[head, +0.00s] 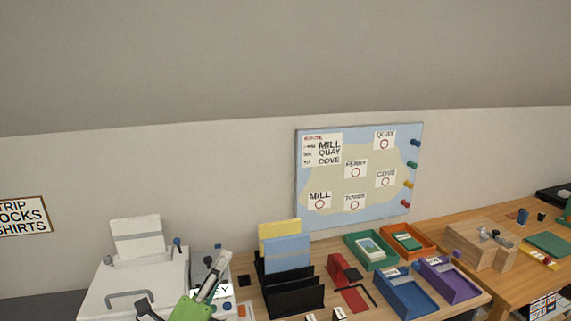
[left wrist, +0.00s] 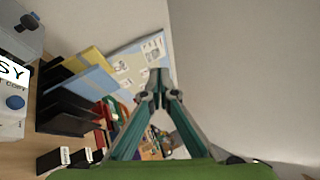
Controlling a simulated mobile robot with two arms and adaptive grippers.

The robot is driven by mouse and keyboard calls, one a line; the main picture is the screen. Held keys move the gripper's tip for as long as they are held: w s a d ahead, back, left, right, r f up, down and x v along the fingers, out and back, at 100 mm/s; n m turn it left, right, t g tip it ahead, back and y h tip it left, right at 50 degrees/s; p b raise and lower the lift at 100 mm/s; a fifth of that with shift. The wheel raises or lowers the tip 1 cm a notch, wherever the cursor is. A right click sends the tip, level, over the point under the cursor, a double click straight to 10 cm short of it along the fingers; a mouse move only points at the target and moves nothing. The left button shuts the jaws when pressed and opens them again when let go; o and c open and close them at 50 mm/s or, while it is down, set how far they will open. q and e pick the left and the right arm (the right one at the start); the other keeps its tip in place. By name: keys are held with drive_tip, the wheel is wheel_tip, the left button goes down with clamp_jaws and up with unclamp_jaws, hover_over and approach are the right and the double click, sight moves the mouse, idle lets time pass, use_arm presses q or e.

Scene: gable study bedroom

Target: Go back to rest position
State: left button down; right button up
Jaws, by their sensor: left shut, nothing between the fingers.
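My left gripper (head: 213,277) shows at the bottom of the head view, in front of the white machine (head: 127,285). In the left wrist view its two fingers (left wrist: 157,80) meet at the tips with nothing between them. It is raised in the air and tilted, touching nothing that I can see. My right gripper is in neither view.
A desk holds a black file rack (head: 290,292) with yellow and blue folders. Beside it are green (head: 371,250), orange (head: 408,241), blue (head: 401,293) and purple (head: 449,281) trays. A map board (head: 359,170) hangs on the wall. The space above the desk is clear.

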use_arm(q)
drive_tip(key=s+a+f+n+g+y, duration=0.4)
drive_tip(key=s+a+f+n, duration=0.15)
drive_tip(key=f+n, duration=0.3)
drive_tip(key=s+a+f+n+g+y, duration=0.4)
drive_tip(key=s+a+f+n, duration=0.15)
drive_tip(key=f+n, duration=0.35)
drive_tip(key=s+d+f+n+g+h, duration=0.1)
drive_tip(key=s+f+n+g, duration=0.2)
drive_tip(key=s, duration=0.5)
drive_tip(key=s+d+f+n+g+h, duration=0.1)
drive_tip(key=s+d+f+g, duration=0.15)
drive_tip(key=s+f, duration=0.4)
drive_tip(key=s+d+f+n+g, duration=0.1)
drive_tip(key=s+f+g, duration=0.25)
drive_tip(key=s, duration=0.45)
wheel_tip(320, 180, down, 27)
drive_tip(key=s+g, duration=0.1)
drive_tip(key=s, duration=0.2)
drive_tip(key=s+a+f, duration=0.1)
drive_tip(key=s+f, duration=0.6)
drive_tip(key=s, duration=0.1)
drive_tip(key=s+a+f+g, duration=0.1)
drive_tip(key=s+a+f, duration=0.1)
drive_tip(key=s+f, duration=0.5)
drive_tip(key=shift+s+a+f, duration=0.3)
drive_tip(key=shift+s+f, duration=0.05)
drive_tip(key=shift+s, duration=0.15)
